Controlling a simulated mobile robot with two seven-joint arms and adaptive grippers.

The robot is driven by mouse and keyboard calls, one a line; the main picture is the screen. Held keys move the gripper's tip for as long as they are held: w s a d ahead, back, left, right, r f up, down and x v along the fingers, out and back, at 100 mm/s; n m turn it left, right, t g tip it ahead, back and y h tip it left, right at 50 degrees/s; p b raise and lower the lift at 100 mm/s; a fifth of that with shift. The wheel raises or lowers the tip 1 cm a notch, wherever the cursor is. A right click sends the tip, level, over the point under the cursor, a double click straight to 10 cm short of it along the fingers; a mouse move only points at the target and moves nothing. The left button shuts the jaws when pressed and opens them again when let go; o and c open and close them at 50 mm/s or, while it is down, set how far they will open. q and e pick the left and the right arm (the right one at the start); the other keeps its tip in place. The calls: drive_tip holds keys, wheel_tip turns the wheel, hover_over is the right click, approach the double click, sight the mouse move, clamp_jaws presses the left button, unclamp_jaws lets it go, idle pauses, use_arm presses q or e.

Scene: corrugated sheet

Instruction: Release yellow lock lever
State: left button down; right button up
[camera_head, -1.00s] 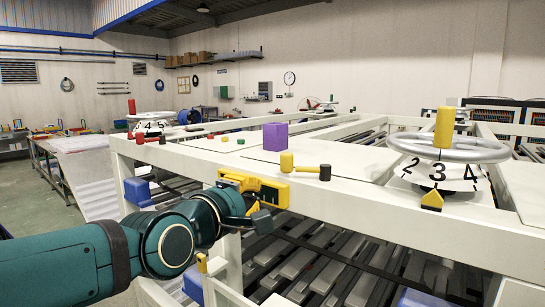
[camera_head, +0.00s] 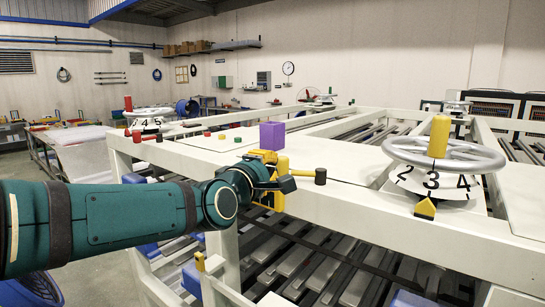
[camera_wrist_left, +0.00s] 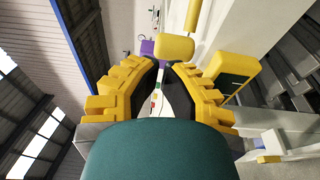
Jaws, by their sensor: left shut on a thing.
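The yellow lock lever is a stout yellow grip (camera_head: 283,164) on a thin yellow arm that runs right to a dark round hub (camera_head: 320,176) on the white frame's front beam. My left gripper (camera_head: 277,178) is at the grip end of the lever, coming from the left, and is shut on it. In the left wrist view, the yellow grip (camera_wrist_left: 174,48) shows at the tips of my gripper's yellow-backed fingers (camera_wrist_left: 166,72). The exact contact is partly hidden by the fingers. My right gripper is out of view.
A purple block (camera_head: 272,135) stands on the frame just behind the lever. A silver handwheel (camera_head: 445,153) with a yellow knob and numbered dial is at right. A yellow box (camera_wrist_left: 236,75) sits beside the fingers. Conveyor rollers (camera_head: 330,265) lie below the beam.

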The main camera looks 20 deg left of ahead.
use_arm(q)
drive_tip(key=shift+w+d+p, duration=0.15)
drive_tip(key=shift+w+p, duration=0.25)
drive_tip(key=shift+w, duration=0.7)
drive_tip(key=shift+w+f+b, duration=0.1)
drive_tip(key=shift+w+b, duration=0.75)
drive_tip(key=shift+b, duration=0.1)
drive_tip(key=shift+a, duration=0.2)
drive_tip(key=shift+r, duration=0.25)
